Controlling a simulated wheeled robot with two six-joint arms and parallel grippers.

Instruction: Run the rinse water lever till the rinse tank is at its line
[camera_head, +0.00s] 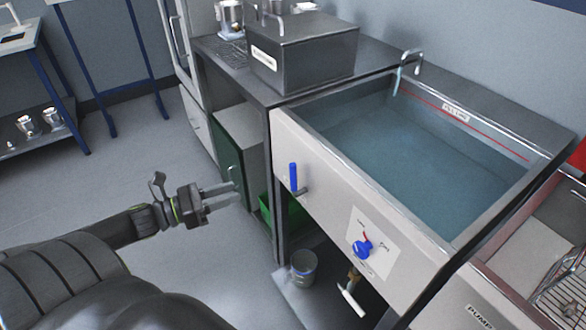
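The rinse tank (325,196) is a steel basin set in the bench, holding blue-tinted water (400,150). A red line (490,136) runs along its back inner wall beside a small label. The water surface lies below that line, with a band of bare wall between. A blue lever (293,178) stands upright on the pale front panel. A spout (411,58) at the back corner has a pale blue stream below it. My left gripper (236,194) is open and empty, left of the lever and apart from it. My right gripper is not in view.
A blue knob (362,249) sits on a marked plate lower on the front panel. A grey lidded unit (305,62) stands on the bench behind. A bucket (303,267) and a green bin (290,213) are beneath.

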